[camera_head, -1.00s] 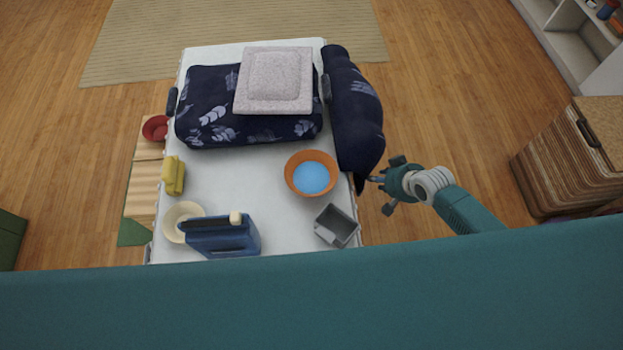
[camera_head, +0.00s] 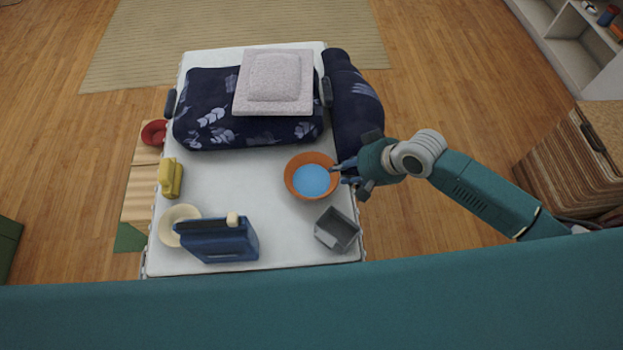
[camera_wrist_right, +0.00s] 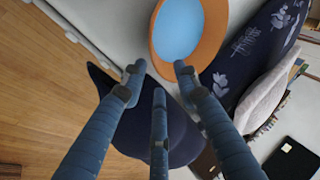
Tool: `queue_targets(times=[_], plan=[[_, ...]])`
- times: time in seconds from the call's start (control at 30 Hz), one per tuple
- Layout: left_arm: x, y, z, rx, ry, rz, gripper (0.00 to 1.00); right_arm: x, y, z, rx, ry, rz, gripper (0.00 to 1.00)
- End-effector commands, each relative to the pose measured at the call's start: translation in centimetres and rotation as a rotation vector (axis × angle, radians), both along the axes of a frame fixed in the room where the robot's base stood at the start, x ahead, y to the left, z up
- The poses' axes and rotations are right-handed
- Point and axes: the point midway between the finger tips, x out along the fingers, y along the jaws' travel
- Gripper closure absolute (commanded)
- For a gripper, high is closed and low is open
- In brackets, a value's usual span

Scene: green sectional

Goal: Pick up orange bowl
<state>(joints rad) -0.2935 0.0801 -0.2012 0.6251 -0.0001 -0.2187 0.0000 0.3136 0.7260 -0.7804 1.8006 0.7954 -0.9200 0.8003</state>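The orange bowl (camera_head: 300,190) with a light blue inside sits upright on the white surface (camera_head: 250,176), right of its middle. My right gripper (camera_head: 342,172) is at the bowl's right rim in the head view. In the right wrist view, the bowl (camera_wrist_right: 211,39) is partly cut off by the top edge, beyond the spread fingertips (camera_wrist_right: 160,85). The fingers are open with nothing between them, and a small gap to the bowl shows there. My left gripper is not in view.
A grey container (camera_head: 337,230) stands just below the bowl. A navy patterned cushion (camera_head: 357,105) lies above right, partly behind my right gripper. A blue appliance (camera_head: 218,242), a cream bowl (camera_head: 172,222) and a yellow object (camera_head: 170,177) are at left. The surface left of the bowl is clear.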

Motion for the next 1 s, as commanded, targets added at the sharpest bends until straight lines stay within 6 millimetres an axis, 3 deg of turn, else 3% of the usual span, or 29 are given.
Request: queue_targets(times=[0.23,0.53,0.57,0.7,1.0], plan=[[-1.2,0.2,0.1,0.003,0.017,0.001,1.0,1.2,1.4,-3.2,-0.001,0.001,-0.001,0.69],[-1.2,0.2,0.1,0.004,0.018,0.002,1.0,1.5,1.6,-3.8,-0.001,-0.001,0.0,0.69],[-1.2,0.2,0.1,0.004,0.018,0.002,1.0,1.5,1.6,-3.8,-0.001,-0.001,0.0,0.71],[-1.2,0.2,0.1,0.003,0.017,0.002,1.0,1.5,1.6,-3.8,-0.001,-0.001,-0.001,0.99],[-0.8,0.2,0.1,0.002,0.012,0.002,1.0,1.5,1.6,-3.7,0.0,-0.001,0.0,1.0]])
